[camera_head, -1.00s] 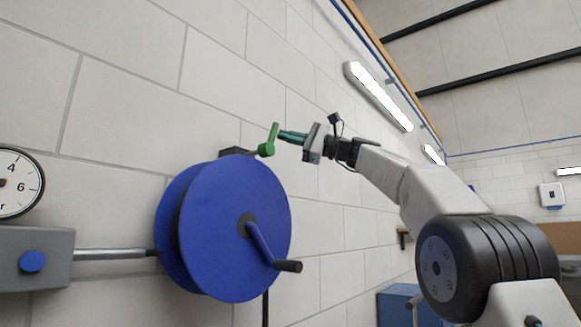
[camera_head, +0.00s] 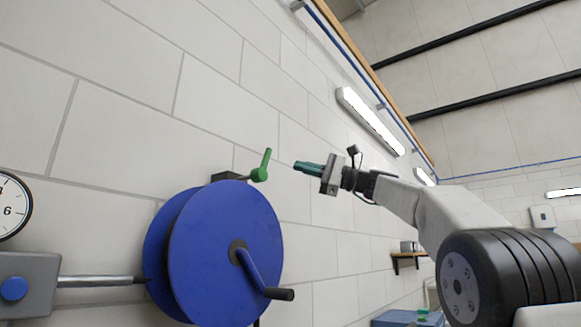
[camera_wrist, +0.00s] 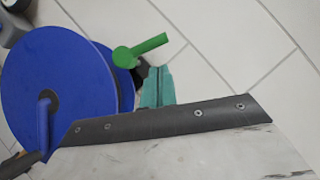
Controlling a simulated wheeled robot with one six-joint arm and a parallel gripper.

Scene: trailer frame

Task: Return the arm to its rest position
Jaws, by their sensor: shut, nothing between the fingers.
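My gripper (camera_head: 308,167) is raised in front of the white block wall, to the right of a green lever (camera_head: 262,167). Its teal fingers are together with nothing between them, and a gap shows between them and the lever. In the wrist view the closed fingers (camera_wrist: 157,86) show at the lower middle, with the green lever (camera_wrist: 140,49) just above them in the picture. My arm reaches from the lower right and is bent.
A large blue reel (camera_head: 225,255) with a crank handle (camera_head: 275,293) is on the wall below the lever. A grey box with a blue knob (camera_head: 14,288) and a gauge (camera_head: 12,205) are at left. A wall shelf (camera_head: 408,256) is beyond my arm.

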